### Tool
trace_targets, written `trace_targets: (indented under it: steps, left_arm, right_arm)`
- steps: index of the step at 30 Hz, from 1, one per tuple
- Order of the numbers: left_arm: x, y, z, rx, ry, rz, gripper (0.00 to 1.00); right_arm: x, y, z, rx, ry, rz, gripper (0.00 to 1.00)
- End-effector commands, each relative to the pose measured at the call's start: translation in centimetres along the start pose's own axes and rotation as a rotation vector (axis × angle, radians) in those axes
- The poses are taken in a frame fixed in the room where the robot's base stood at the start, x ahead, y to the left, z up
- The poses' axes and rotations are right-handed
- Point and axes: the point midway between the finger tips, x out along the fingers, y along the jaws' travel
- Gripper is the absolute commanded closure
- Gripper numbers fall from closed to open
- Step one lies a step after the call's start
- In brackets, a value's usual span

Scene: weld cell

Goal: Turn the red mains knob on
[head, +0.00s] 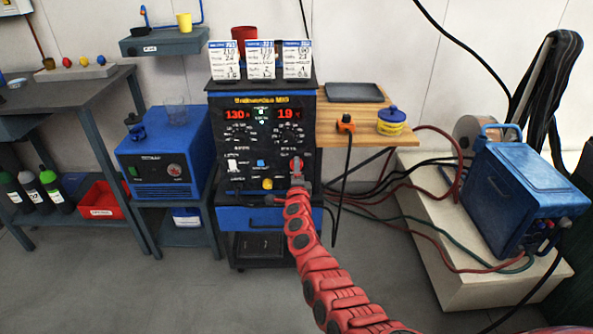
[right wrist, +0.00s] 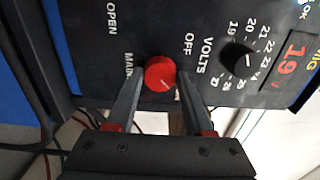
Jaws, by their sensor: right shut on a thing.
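The red mains knob (right wrist: 160,73) is on the black front panel (right wrist: 100,60) of the welding machine (head: 262,140). Its face has a faint light mark toward the lower right in the right wrist view. The printed word OFF is beside it, and a MAINS label is partly covered. My right gripper (right wrist: 160,102) has one finger on each side of the knob and is shut on it. In the head view my right gripper (head: 298,178) is at the lower right of the panel, and it partly covers the knob (head: 296,163). My left gripper is out of view.
A black volts dial (right wrist: 238,57) and a lit red display (right wrist: 290,60) are near the knob. Cables run along the right. A blue unit (head: 160,160) stands left.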

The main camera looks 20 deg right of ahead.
Motion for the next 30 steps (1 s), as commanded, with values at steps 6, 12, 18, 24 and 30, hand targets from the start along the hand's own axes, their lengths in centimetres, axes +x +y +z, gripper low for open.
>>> trace_targets:
  steps: [6,12,18,24,30]
  left_arm:
    - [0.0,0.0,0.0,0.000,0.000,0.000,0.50]
    - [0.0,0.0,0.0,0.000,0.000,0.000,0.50]
    - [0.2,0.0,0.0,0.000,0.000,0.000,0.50]
    - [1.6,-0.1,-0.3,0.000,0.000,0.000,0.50]
    - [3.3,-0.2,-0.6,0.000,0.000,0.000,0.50]
  right_arm:
    - [0.0,0.0,0.0,0.001,0.000,0.000,0.26]
    - [0.0,0.0,0.0,0.000,0.000,0.000,0.17]
    - [-0.1,0.0,0.0,0.000,0.000,0.001,0.17]
    - [-1.6,-0.2,0.1,0.003,-0.002,0.003,0.17]
    - [-4.4,-0.2,0.1,0.006,-0.002,0.004,0.17]
